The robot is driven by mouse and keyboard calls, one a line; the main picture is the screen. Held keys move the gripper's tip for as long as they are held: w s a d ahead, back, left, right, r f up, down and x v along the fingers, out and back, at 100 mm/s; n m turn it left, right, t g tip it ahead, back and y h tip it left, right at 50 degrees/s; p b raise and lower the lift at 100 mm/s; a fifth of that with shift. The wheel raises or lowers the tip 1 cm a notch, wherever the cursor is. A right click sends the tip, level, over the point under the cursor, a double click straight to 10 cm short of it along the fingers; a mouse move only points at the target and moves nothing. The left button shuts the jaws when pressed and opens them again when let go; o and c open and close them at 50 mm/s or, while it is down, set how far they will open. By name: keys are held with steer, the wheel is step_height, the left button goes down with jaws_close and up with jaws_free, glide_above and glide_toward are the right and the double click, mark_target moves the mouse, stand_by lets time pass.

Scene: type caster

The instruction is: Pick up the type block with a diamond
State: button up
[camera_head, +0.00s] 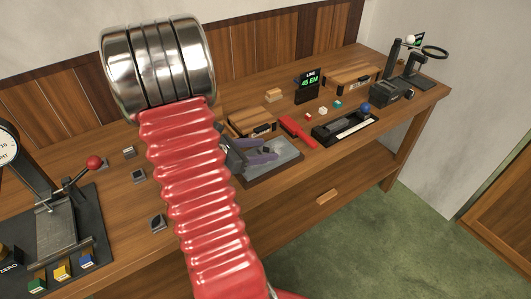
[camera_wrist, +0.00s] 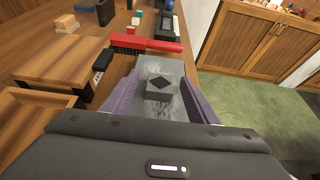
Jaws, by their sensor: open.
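The type block with a dark diamond (camera_wrist: 159,87) sits on a grey slab (camera_wrist: 152,68) in the wrist view, its diamond face towards the camera. My gripper (camera_wrist: 162,88) is open, with one purple finger on each side of the block. I cannot tell whether either finger touches it. In the head view my gripper (camera_head: 262,155) is over the grey slab (camera_head: 285,160), and a small dark shape between the fingers is too small to identify.
A red-handled brush (camera_head: 298,131) lies just beyond the slab, beside a wooden box (camera_head: 250,122). A black tray with a blue knob (camera_head: 365,108) stands to the right. Small coloured blocks (camera_head: 322,111) and a display reading 45 EM (camera_head: 308,84) are behind. A press (camera_head: 55,215) stands left.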

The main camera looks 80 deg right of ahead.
mark_target(262, 151)
steer(key=c, duration=1.3)
steer(key=shift+o, duration=0.2)
step_height(262, 151, up, 10)
stand_by(0.4)
